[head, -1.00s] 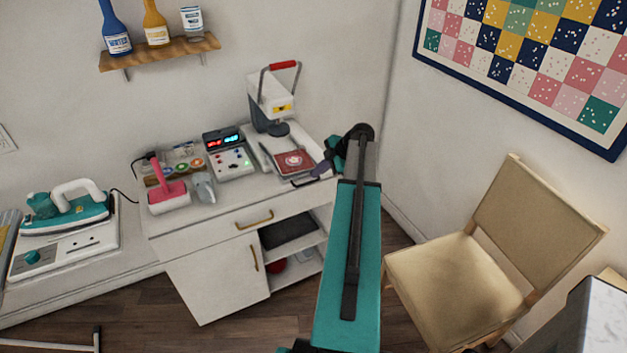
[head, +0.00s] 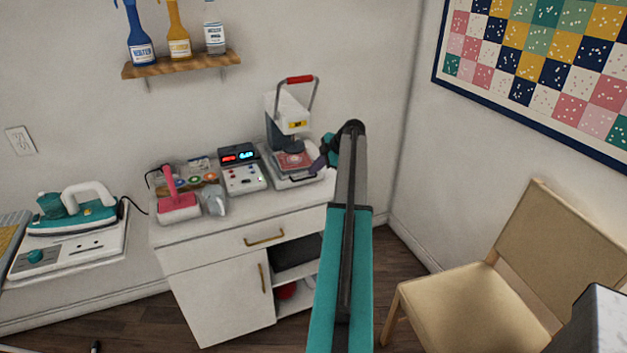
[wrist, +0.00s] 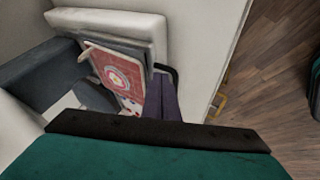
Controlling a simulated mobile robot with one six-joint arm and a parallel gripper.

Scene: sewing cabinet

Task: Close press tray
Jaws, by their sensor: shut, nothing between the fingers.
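The heat press (head: 290,112), white with a red-gripped lever, stands at the back right of the cabinet top. Its lever is raised. The press tray (head: 283,182) holds a red cloth with a pale emblem (head: 293,160) and sits mostly under the press head, its front part still showing. A dark handle (head: 304,176) is on its front edge. My gripper (head: 318,165), with purple fingers, is shut and empty at the tray's front right. In the wrist view the fingers (wrist: 162,98) are beside the red cloth (wrist: 118,75) and the dark handle; contact is unclear.
A teal iron (head: 72,212) is further left. A chair (head: 470,300) stands at right. The wall is close behind the press.

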